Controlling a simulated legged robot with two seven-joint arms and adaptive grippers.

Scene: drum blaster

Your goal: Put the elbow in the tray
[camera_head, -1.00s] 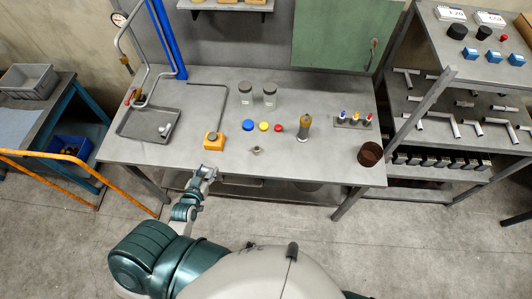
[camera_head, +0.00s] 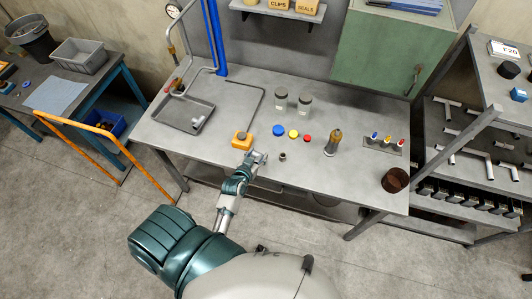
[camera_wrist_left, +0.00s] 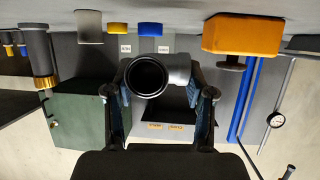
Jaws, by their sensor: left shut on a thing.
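My left gripper (camera_head: 258,157) is over the front edge of the workbench, just right of the orange box. In the left wrist view its fingers (camera_wrist_left: 160,100) are shut on a grey pipe elbow (camera_wrist_left: 181,68), whose round dark opening faces the camera. In the head view the elbow is too small to tell from the fingertips. The shallow grey tray (camera_head: 176,107) lies on the left of the bench, with a small light-grey piece (camera_head: 197,122) at its right side. My right gripper is not in view.
An orange box (camera_head: 242,141) with a dark knob stands left of the gripper. Blue (camera_head: 278,130), yellow (camera_head: 294,134) and red buttons and a small metal fitting (camera_head: 283,157) are to the right. A bent pipe (camera_head: 211,48) rises behind the tray.

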